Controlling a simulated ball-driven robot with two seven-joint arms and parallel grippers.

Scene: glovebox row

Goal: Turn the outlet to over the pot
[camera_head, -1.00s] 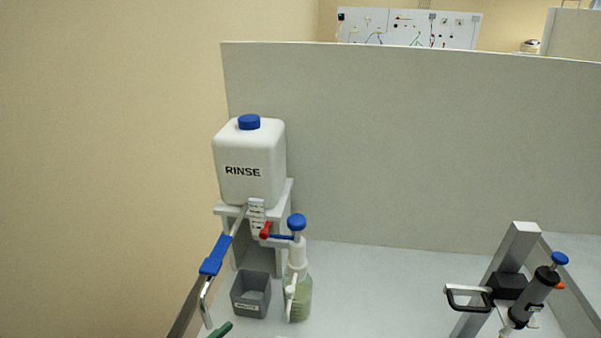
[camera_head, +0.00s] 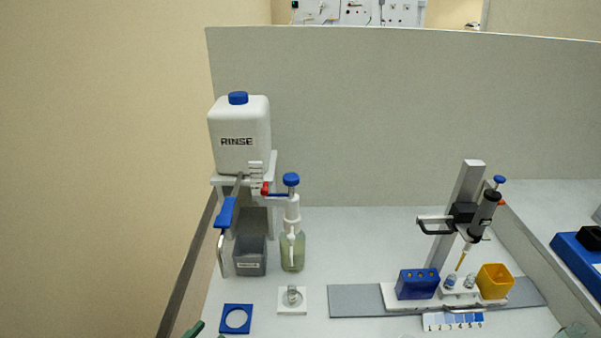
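The outlet is a bent metal tube with a blue sleeve (camera_head: 225,213), hanging from the tap under the white RINSE tank (camera_head: 238,140). Its tip points down at the front left of a grey bin (camera_head: 250,262) with a label. A small clear glass pot (camera_head: 291,294) stands on a white square base, right of and nearer than the outlet tip; the tip is not over it. A red tap handle (camera_head: 265,188) sits beside the tap. A dark green tip (camera_head: 194,328) at the bottom edge looks like part of my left gripper; its opening is cut off. My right gripper is not clearly visible.
A pump bottle (camera_head: 292,252) with a blue top stands right of the bin. A blue square frame (camera_head: 236,319) lies in front. A stand with a pipette (camera_head: 483,216), a blue block (camera_head: 417,284) and a yellow cup (camera_head: 494,281) are at right.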

